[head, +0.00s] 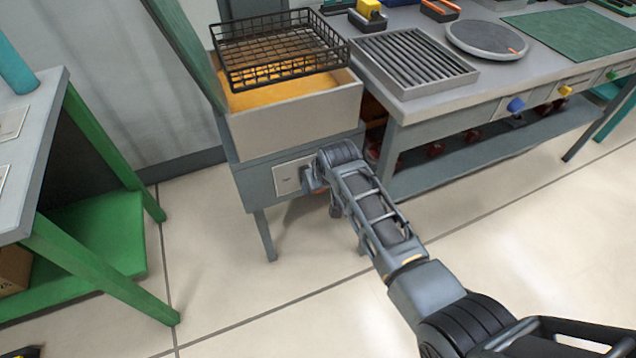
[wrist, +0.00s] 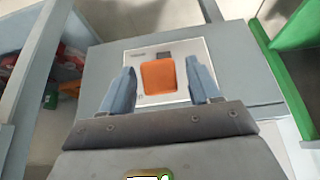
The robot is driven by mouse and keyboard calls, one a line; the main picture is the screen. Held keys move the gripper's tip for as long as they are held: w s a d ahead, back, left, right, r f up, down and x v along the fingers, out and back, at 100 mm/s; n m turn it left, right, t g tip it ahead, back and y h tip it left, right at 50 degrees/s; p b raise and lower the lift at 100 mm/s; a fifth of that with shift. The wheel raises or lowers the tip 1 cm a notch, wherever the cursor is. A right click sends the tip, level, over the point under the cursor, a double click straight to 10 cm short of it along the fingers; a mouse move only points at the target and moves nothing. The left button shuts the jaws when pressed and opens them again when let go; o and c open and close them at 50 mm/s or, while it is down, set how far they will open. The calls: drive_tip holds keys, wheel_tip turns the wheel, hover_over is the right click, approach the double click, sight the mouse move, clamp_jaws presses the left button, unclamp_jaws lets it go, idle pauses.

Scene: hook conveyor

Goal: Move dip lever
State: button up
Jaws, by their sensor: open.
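The dip lever shows in the wrist view as an orange, rounded-square handle (wrist: 158,79) on a pale plate, with a small grey piece at its upper edge. The plate (head: 287,179) is on the grey front of the dip tank stand (head: 250,187) in the head view. My gripper (wrist: 161,84) is open, with one finger on each side of the orange handle in the wrist view. Gaps show between the fingers and the handle; I cannot tell how far it is in depth. In the head view my wrist hides most of the lever and the fingertips.
A black wire basket (head: 275,52) sits over the tank of orange liquid (head: 285,94). A workbench (head: 425,100) with a slatted tray (head: 413,62) and a round plate (head: 487,40) stands right of it. A green-legged table (head: 100,250) is at left. The floor between is clear.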

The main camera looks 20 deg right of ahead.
drive_tip(key=v, duration=0.7)
idle(0.9)
drive_tip(key=s+d+f+t, duration=0.1)
drive_tip(key=s+f+t, duration=0.1)
drive_tip(key=s, duration=1)
drive_tip(key=s+f+t, duration=0.1)
drive_tip(key=s+t, duration=0.1)
drive_tip(key=s, duration=1)
drive_tip(key=s+r+t, duration=0.5)
drive_tip(key=s+r, duration=1.6)
drive_tip(key=r, duration=0.1)
drive_tip(key=shift+s+a+r, duration=0.25)
drive_tip(key=shift+a, duration=0.15)
